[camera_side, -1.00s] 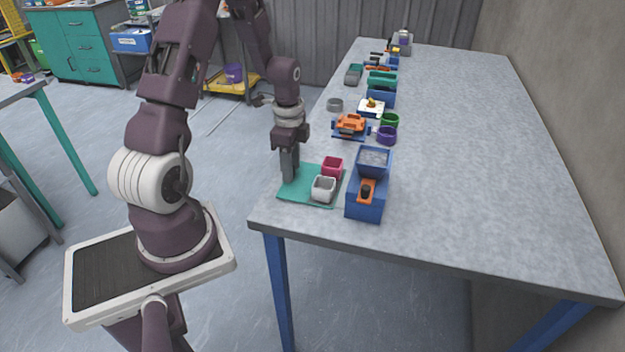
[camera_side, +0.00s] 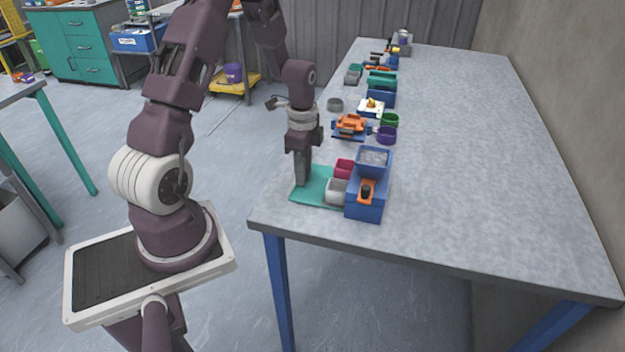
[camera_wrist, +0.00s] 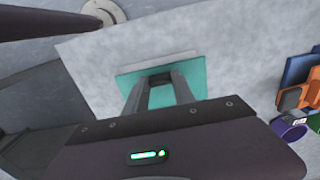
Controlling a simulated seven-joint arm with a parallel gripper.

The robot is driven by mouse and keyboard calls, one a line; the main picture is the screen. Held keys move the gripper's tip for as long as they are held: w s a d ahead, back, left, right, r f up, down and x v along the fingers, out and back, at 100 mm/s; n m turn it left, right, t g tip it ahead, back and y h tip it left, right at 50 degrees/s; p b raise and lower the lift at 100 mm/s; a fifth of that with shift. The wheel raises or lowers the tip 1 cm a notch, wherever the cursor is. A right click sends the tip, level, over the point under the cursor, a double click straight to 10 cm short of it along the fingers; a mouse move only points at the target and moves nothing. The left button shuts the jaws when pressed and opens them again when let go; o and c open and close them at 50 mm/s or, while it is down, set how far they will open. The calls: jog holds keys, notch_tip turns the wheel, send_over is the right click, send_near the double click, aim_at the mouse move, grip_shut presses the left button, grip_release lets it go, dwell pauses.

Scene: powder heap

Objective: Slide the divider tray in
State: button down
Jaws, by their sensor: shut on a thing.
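The teal tray (camera_side: 316,200) lies flat on the table near its front left corner and carries a pink cup (camera_side: 343,168) and a white cup (camera_side: 336,190). I take it for the divider tray. Its right edge meets the left side of a blue box (camera_side: 366,210); whether part of it is inside cannot be told. The box has an orange fitting with a dark knob and an open bin of grey material (camera_side: 373,157). My gripper (camera_side: 302,183) points down, shut on the tray's left part. In the wrist view my fingers (camera_wrist: 160,80) meet the teal tray (camera_wrist: 131,86); the cups are not seen.
An orange-and-blue device (camera_side: 350,125), a purple cup (camera_side: 386,135), a green ring (camera_side: 390,119) and a grey ring (camera_side: 335,104) stand behind. Several more items line the table's far left side. The table (camera_side: 480,170) is clear to the right.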

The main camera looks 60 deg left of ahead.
aim_at(332, 173)
jog(key=shift+w+d, duration=2.5)
jog(key=shift+w, duration=0.05)
jog(key=c, duration=1.4)
grip_release()
notch_tip(332, 173, up, 8)
jog(key=shift+f, duration=0.2)
